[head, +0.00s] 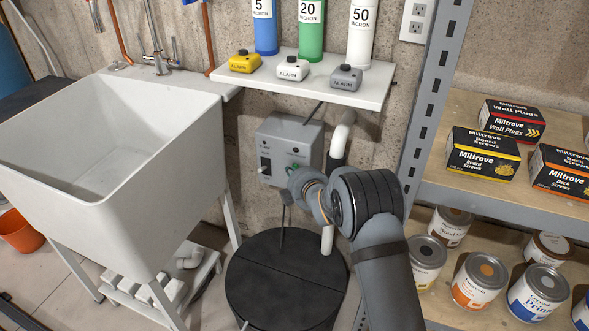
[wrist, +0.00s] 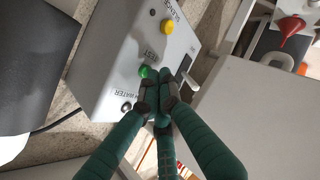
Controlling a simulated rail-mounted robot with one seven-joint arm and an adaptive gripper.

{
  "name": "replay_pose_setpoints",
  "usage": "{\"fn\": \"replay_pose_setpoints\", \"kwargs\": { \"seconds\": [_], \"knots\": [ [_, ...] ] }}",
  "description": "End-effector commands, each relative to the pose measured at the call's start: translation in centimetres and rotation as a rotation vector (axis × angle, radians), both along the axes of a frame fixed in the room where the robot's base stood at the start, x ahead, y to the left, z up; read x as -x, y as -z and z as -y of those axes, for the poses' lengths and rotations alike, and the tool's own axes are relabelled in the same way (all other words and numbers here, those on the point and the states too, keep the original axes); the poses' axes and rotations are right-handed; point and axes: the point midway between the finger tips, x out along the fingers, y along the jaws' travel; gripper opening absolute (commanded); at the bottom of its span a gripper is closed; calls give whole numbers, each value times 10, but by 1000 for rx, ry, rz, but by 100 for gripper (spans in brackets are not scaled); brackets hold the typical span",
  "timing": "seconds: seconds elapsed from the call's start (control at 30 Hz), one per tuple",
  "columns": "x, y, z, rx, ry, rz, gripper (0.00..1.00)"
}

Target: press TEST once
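A grey control box (head: 283,150) is on the wall under the shelf in the head view. The wrist view shows its face (wrist: 117,60) close up, tilted. A green button (wrist: 144,71) sits beside the label TEST. A yellow button (wrist: 167,27) is further up, near a partly legible label. A small dark round part (wrist: 126,106) is near a label reading WATER. My gripper (wrist: 161,82) is shut and empty, its green fingers brought together just right of the green button. I cannot tell whether the tips touch the box. In the head view my arm hides the fingertips.
A white shelf (head: 330,77) with several alarm units and cylinders is above the box. A white sink (head: 110,170) stands left, a black round lid (head: 270,290) below, and a metal rack (head: 480,195) with boxes and cans right. A toggle lever (wrist: 188,80) is at the box's side.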

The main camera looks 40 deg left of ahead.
Motion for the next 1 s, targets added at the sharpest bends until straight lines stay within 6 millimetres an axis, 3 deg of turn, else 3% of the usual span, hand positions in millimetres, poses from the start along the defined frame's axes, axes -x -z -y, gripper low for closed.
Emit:
{"fn": "replay_pose_setpoints", "kwargs": {
  "seconds": [0.57, 1.0],
  "knots": [
    [12, 1, 4, 1, -1, 0, 0],
    [51, 3, 13, 1, -2, 0, 0]
  ]
}}
